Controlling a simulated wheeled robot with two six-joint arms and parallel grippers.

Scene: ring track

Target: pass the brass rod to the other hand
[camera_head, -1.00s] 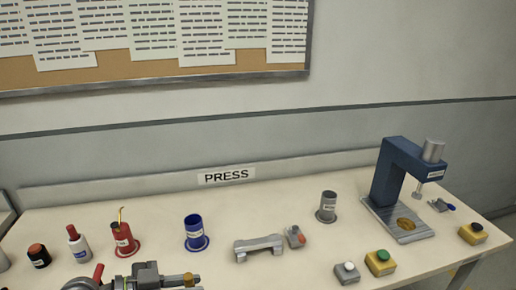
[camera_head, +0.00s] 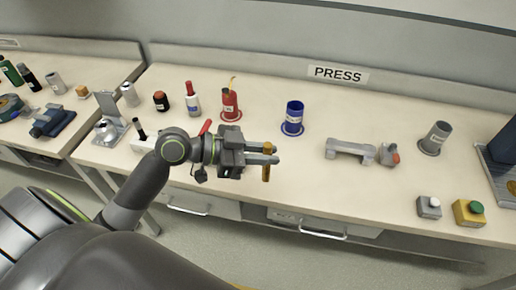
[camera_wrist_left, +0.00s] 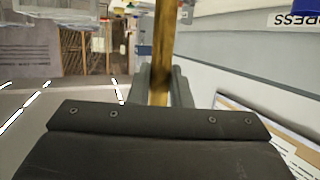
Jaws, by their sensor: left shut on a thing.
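My left gripper (camera_head: 268,155) reaches in from the left in the head view and is held out near the front of the bench. It is shut on the brass rod (camera_head: 266,173), which stands roughly upright between the fingertips with its lower end showing below them. In the left wrist view the brass rod (camera_wrist_left: 163,45) runs up from between the grey fingers (camera_wrist_left: 160,85); the gripped part is partly hidden by the gripper body. My right gripper is in neither view.
On the bench (camera_head: 310,170) stand a red cup (camera_head: 230,105), a blue cup (camera_head: 292,118), a grey cup (camera_head: 435,138), a grey bracket (camera_head: 350,151) and button boxes (camera_head: 468,213). A blue press (camera_head: 502,160) is at the right edge. The floor in front is open.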

